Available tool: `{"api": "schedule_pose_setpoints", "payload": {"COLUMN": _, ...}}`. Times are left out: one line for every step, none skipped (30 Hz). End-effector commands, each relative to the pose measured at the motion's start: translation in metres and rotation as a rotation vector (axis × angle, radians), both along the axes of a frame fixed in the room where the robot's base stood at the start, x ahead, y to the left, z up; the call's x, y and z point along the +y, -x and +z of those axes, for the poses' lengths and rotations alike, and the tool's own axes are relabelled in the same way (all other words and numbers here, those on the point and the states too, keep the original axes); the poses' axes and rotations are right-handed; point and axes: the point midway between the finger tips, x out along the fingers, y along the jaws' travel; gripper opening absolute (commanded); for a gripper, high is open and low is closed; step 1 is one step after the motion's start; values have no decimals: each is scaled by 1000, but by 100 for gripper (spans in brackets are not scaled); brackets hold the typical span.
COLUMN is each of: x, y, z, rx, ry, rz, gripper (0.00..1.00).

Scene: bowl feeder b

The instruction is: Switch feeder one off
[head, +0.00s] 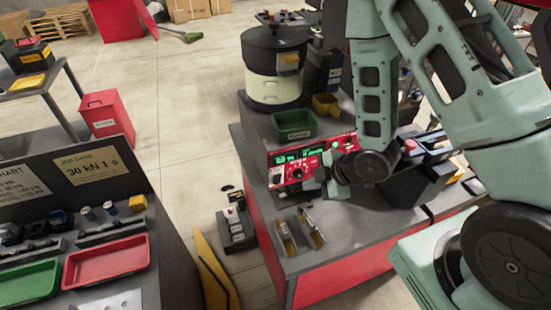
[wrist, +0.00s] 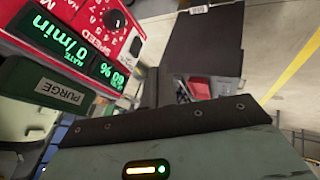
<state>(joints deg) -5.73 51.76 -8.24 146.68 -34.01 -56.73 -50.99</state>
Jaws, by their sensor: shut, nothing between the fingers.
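The bowl feeder (head: 276,88), a dark and cream drum, stands on a grey cabinet. Below it, a red control panel (head: 312,151) has lit green displays and a dark knob. In the wrist view the panel (wrist: 62,8) lies at upper left, with a SPEED dial and displays reading "0/min" and a partly legible percentage. My gripper (head: 332,178) is shut and empty, close in front of the panel's lower right; I cannot tell whether it touches. It hides part of the panel, and I cannot make out a power switch or a feeder number.
A green bin (head: 294,124) sits above the panel; a bin labelled PURGE (wrist: 55,90) is close in the wrist view. Metal tracks (head: 284,236) lie on the red-fronted bench. A left table holds a red tray (head: 105,261) and a green tray (head: 29,284). Floor between is partly clear.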

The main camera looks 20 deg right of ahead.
Motion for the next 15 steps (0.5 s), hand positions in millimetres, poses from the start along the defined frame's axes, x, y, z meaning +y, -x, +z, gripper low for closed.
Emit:
{"api": "schedule_pose_setpoints", "payload": {"x": -2, "y": 1, "z": 2, "rx": -3, "ry": -1, "rz": 4, "gripper": 0}}
{"api": "schedule_pose_setpoints", "payload": {"x": -2, "y": 1, "z": 2, "rx": -7, "ry": -2, "rz": 7, "gripper": 0}}
{"api": "schedule_pose_setpoints", "payload": {"x": -2, "y": 1, "z": 2, "rx": -10, "ry": -3, "rz": 9, "gripper": 0}}
{"api": "schedule_pose_setpoints", "payload": {"x": -2, "y": 1, "z": 2, "rx": -12, "ry": -4, "rz": 9, "gripper": 0}}
{"api": "schedule_pose_setpoints", "payload": {"x": -2, "y": 1, "z": 2, "rx": -12, "ry": -3, "rz": 10, "gripper": 0}}
{"api": "schedule_pose_setpoints", "payload": {"x": -2, "y": 1, "z": 1, "rx": -13, "ry": -4, "rz": 10, "gripper": 0}}
{"api": "schedule_pose_setpoints", "payload": {"x": -2, "y": 1, "z": 1, "rx": -13, "ry": -4, "rz": 10, "gripper": 0}}
{"api": "schedule_pose_setpoints", "payload": {"x": -2, "y": 1, "z": 1, "rx": -13, "ry": -4, "rz": 10, "gripper": 0}}
{"api": "schedule_pose_setpoints", "payload": {"x": -2, "y": 1, "z": 1, "rx": -13, "ry": -4, "rz": 10, "gripper": 0}}
{"api": "schedule_pose_setpoints", "payload": {"x": -2, "y": 1, "z": 1, "rx": -13, "ry": -3, "rz": 10, "gripper": 0}}
{"api": "schedule_pose_setpoints", "payload": {"x": -2, "y": 1, "z": 1, "rx": -12, "ry": -3, "rz": 10, "gripper": 0}}
{"api": "schedule_pose_setpoints", "payload": {"x": -2, "y": 1, "z": 1, "rx": -13, "ry": -3, "rz": 10, "gripper": 0}}
{"api": "schedule_pose_setpoints", "payload": {"x": -2, "y": 1, "z": 1, "rx": -13, "ry": -4, "rz": 10, "gripper": 0}}
{"api": "schedule_pose_setpoints", "payload": {"x": -2, "y": 1, "z": 0, "rx": -13, "ry": -4, "rz": 10, "gripper": 0}}
{"api": "schedule_pose_setpoints", "payload": {"x": -1, "y": 0, "z": -1, "rx": -13, "ry": -4, "rz": 10, "gripper": 0}}
